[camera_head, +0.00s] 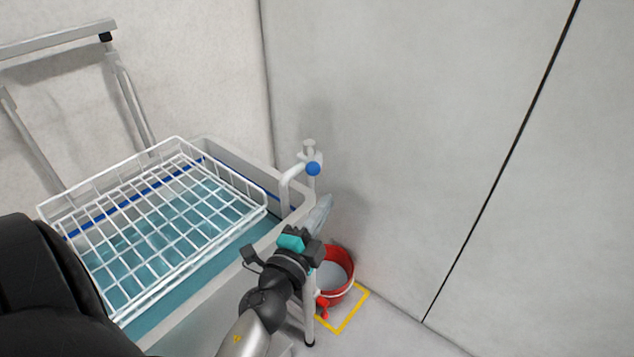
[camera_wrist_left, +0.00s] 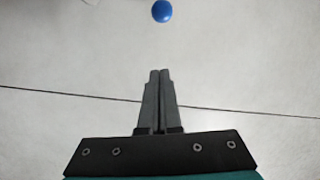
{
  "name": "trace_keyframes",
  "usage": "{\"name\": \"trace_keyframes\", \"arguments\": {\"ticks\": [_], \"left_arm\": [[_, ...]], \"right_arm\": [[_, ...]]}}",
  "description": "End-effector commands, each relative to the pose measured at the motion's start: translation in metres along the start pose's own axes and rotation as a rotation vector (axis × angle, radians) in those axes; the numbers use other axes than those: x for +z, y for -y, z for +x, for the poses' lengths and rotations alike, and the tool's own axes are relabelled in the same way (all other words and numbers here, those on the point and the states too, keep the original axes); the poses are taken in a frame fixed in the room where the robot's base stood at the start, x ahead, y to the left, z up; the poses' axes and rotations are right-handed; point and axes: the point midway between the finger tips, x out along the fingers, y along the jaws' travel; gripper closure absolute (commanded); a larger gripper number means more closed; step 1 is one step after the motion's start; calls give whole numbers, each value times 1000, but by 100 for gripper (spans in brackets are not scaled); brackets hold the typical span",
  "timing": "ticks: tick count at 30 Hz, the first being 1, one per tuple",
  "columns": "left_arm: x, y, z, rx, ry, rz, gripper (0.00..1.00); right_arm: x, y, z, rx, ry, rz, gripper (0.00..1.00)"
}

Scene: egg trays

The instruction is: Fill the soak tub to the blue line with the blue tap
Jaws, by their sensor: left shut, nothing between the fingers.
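The soak tub (camera_head: 158,334) stands at the left with teal water (camera_head: 215,213) in it. The blue line (camera_head: 211,161) runs along its inner wall, and the water surface looks lower than the line. The blue tap (camera_head: 313,168) has a round blue knob and a pale spout over the tub's right corner; I cannot make out a stream. My left gripper (camera_head: 318,214) is shut and empty, below the tap and apart from the knob. In the left wrist view the closed fingers (camera_wrist_left: 160,72) point towards the blue knob (camera_wrist_left: 161,11), with a gap between. My right gripper is not in view.
A white wire basket (camera_head: 128,307) sits over the tub. A red bucket (camera_head: 350,285) stands on the floor beside the tub, by a yellow floor marking (camera_head: 352,315). Pale walls close in behind and right. A metal frame (camera_head: 60,38) stands at upper left.

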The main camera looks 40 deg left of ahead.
Motion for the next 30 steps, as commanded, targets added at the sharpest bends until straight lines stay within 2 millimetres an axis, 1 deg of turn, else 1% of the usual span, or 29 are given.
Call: {"name": "trace_keyframes", "arguments": {"ticks": [3, 7, 10, 17, 27, 30], "left_arm": [[0, 3, 5, -11, 19, 77, 100], [0, 4, 12, -12, 21, 94, 100], [0, 5, 22, -12, 20, 92, 100], [0, 6, 57, -13, 20, 90, 100], [1, 5, 107, -12, 19, 88, 100], [20, 4, 98, -9, 23, 93, 100]], "right_arm": [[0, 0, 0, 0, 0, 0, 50], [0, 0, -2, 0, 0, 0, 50], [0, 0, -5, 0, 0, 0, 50], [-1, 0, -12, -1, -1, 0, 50], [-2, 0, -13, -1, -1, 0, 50], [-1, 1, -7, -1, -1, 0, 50]]}}
